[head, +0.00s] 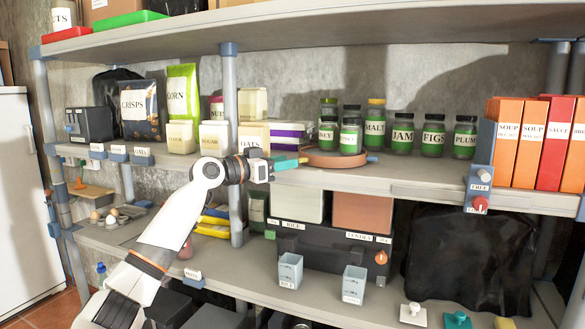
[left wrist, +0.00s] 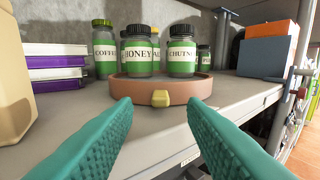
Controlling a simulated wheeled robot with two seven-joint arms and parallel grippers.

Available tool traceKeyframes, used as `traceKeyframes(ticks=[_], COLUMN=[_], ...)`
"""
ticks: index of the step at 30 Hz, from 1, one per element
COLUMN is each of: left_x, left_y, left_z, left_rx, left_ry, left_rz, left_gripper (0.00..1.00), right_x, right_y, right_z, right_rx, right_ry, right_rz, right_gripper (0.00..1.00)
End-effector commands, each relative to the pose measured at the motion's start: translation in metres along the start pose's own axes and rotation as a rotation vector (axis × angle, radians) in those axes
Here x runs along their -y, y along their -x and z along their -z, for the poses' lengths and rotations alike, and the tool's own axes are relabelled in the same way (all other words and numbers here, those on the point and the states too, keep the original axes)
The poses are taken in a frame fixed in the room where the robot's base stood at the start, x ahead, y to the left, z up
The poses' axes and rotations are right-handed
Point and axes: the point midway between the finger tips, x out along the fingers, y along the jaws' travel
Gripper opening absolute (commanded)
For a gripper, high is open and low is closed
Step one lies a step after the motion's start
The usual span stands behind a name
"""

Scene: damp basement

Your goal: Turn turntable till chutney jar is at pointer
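The turntable (head: 335,160) is a low brown disc on the middle shelf with several green-labelled jars on it. In the left wrist view, the chutney jar (left wrist: 181,52) stands at the right of the turntable (left wrist: 190,92), beside the honey jar (left wrist: 138,52). A yellow tab (left wrist: 160,98) sticks out of the rim towards me. My left gripper (head: 290,162) is at the turntable's left side. Its teal fingers (left wrist: 160,125) are spread either side of the tab's line, empty. A small blue piece (head: 372,158) shows at the turntable's right; I cannot tell if it is the pointer.
Jam (head: 403,135), figs (head: 433,136) and plum (head: 465,138) jars stand right of the turntable. Purple-edged books (head: 290,135) and an oats box (head: 255,135) are close behind my gripper. The upper shelf (head: 300,30) hangs overhead.

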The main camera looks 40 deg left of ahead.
Motion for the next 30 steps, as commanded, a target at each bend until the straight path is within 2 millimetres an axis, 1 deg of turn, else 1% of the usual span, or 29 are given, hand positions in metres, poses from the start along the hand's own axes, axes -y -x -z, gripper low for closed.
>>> traceKeyframes(ticks=[1, 6, 9, 12, 16, 23, 24, 26, 27, 29, 30], left_x=[-0.001, -0.001, 0.000, -0.001, 0.000, 0.000, 0.000, 0.000, 0.001, 0.002, 0.003], left_y=[0.013, 0.048, 0.064, 0.076, 0.082, 0.083, 0.083, 0.083, 0.082, 0.080, 0.078], left_z=[0.007, 0.007, 0.006, 0.004, 0.002, 0.000, 0.000, 0.000, -0.001, -0.002, -0.002], left_rx=[-0.002, -0.003, -0.003, -0.001, -0.002, -0.001, -0.001, -0.004, -0.011, -0.032, -0.052], left_ry=[-0.006, -0.003, -0.003, -0.001, 0.000, 0.000, 0.000, -0.008, -0.028, -0.093, -0.163], left_rz=[-0.002, -0.003, -0.002, -0.001, 0.000, 0.000, 0.000, -0.003, -0.012, -0.039, -0.065], left_gripper=[0.38, 0.38, 0.38, 0.38, 0.38, 0.38, 0.37, 0.27, 0.20, 0.10, 0.04], right_x=[0.000, 0.000, 0.000, 0.000, 0.000, 0.000, 0.000, 0.000, 0.000, 0.000, 0.000], right_y=[-0.012, -0.029, -0.037, -0.041, -0.043, -0.042, -0.042, -0.041, -0.039, -0.033, -0.028], right_z=[0.001, 0.003, 0.004, 0.004, 0.004, 0.004, 0.004, 0.004, 0.004, 0.004, 0.003], right_rx=[0.000, -0.001, -0.001, -0.001, -0.001, -0.001, -0.001, -0.001, -0.001, -0.001, -0.001], right_ry=[0.000, 0.001, 0.001, 0.001, 0.001, 0.001, 0.001, 0.001, 0.001, 0.001, 0.002], right_rz=[0.000, 0.001, 0.001, 0.000, 0.000, 0.000, 0.000, 0.000, 0.000, 0.000, 0.000], right_gripper=[0.36, 0.36, 0.36, 0.36, 0.36, 0.36, 0.36, 0.36, 0.36, 0.36, 0.36])
